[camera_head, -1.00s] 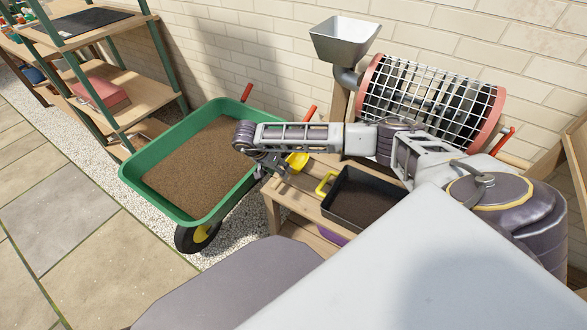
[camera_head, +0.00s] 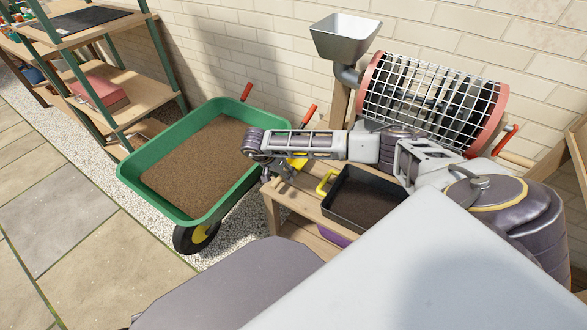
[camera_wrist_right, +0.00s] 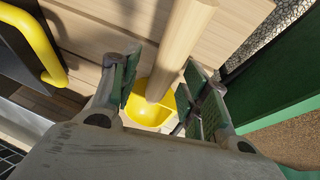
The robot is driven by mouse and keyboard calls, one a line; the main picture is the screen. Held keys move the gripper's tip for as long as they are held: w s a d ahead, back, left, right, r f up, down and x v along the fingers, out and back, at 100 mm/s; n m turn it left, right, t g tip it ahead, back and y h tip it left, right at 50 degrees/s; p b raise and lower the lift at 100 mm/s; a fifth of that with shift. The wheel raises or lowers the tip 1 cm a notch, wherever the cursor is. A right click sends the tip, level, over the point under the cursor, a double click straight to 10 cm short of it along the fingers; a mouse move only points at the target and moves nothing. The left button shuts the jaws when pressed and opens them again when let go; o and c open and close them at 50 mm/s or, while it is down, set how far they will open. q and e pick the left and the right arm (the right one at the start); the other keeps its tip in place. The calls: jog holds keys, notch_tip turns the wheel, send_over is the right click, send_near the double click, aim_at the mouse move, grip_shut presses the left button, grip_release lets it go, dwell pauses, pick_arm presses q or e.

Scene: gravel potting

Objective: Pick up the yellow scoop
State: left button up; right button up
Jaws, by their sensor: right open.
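The yellow scoop (camera_wrist_right: 145,113) has a rounded yellow bowl and a pale wooden handle (camera_wrist_right: 183,40). It lies on the wooden bench, and part of its bowl shows beneath my arm in the head view (camera_head: 298,163). My right gripper (camera_wrist_right: 160,88) is open, with one finger on each side of the scoop, around the place where handle meets bowl. A gap shows on the left side of the handle; whether the right finger touches the scoop I cannot tell. In the head view my right gripper (camera_head: 272,172) is above the bench's left end. My left gripper is not in view.
A black tray (camera_head: 340,208) with yellow handles and dark soil stands right of the scoop. A green wheelbarrow (camera_head: 228,197) full of soil is close on the left. A mesh drum sieve (camera_head: 430,95) and metal hopper (camera_head: 345,40) stand behind.

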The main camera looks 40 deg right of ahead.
jog(key=shift+d+f, duration=0.1)
jog(key=shift+f, duration=0.2)
jog(key=shift+c, duration=0.3)
grip_shut()
